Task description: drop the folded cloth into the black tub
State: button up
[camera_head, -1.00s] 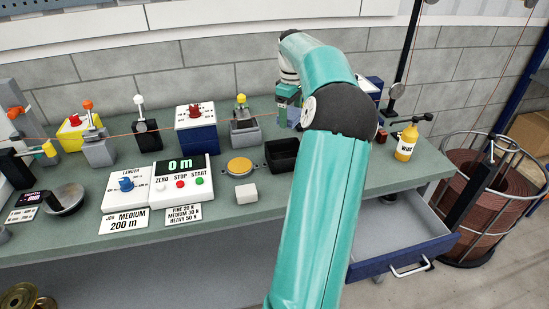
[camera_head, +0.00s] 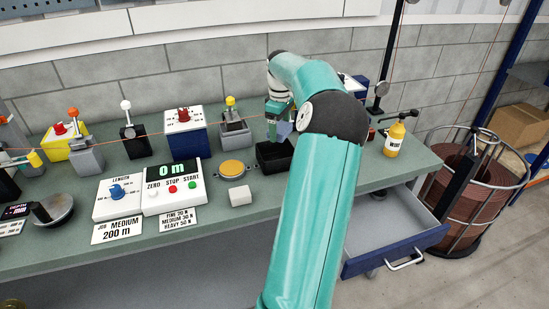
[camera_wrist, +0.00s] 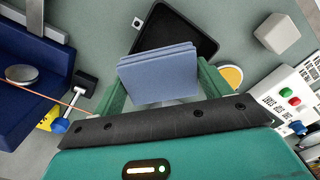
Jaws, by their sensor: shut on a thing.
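The folded cloth (camera_wrist: 158,75) is blue-grey and shows between my fingers in the wrist view. A small part of the cloth (camera_head: 284,129) shows in the head view beside my arm. My gripper (camera_wrist: 160,88) is shut on the cloth. The black tub (camera_wrist: 194,29) lies beyond the cloth in the wrist view, and the cloth covers part of its near side. In the head view the tub (camera_head: 268,166) stands on the bench, with my gripper and the cloth above its back part. My arm hides the tub's right side.
A yellow round pad (camera_head: 233,169) and a white block (camera_head: 240,195) are left of the tub. A grey stand with a yellow knob (camera_head: 234,127) is behind it. A yellow bottle (camera_head: 394,139) stands to the right. An open drawer (camera_head: 395,235) juts from the bench front.

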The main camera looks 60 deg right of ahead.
jog(key=shift+f, duration=0.15)
jog(key=o, duration=1.1)
jog(key=shift+c, duration=0.2)
notch_tip(320, 180, up, 14)
jog(key=shift+f, duration=0.1)
